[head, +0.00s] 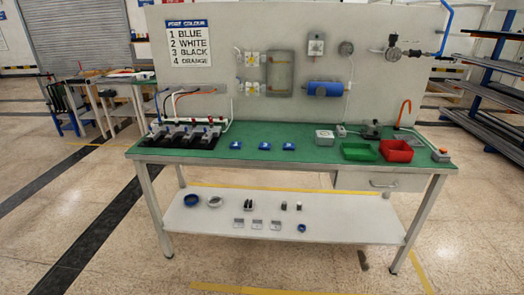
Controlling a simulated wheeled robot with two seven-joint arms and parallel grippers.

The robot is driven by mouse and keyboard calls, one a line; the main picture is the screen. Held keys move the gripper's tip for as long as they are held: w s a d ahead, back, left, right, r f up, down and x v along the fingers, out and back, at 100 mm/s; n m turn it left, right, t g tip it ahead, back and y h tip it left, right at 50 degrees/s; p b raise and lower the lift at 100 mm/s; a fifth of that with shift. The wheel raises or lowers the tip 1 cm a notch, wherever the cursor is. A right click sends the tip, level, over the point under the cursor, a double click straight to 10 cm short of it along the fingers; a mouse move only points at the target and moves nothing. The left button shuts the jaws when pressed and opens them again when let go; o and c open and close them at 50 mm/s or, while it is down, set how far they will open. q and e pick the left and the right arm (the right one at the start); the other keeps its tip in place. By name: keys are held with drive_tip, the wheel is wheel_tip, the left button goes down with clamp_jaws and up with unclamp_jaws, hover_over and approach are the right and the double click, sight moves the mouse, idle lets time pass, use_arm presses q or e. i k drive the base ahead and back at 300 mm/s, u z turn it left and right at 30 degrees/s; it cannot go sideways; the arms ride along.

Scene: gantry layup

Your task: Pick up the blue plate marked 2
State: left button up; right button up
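Three small blue plates lie in a row on the green top of the workbench, left of its middle: a left one (236,145), a middle one (263,146) and a right one (289,146). Each has a pale mark, too small to read, so I cannot tell which is marked 2. They lie apart from each other with nothing on top of them. Neither of my grippers is in view.
The green bench top (310,160) is clear in front of the plates. Black fixtures (185,136) stand to the left. A white-grey box (325,138), a green bin (360,151) and a red bin (397,151) stand to the right. A lower shelf (345,222) holds small parts.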

sight(287, 146)
drive_tip(key=u, duration=0.5)
drive_tip(key=i, duration=1.15)
drive_tip(key=z, duration=0.5)
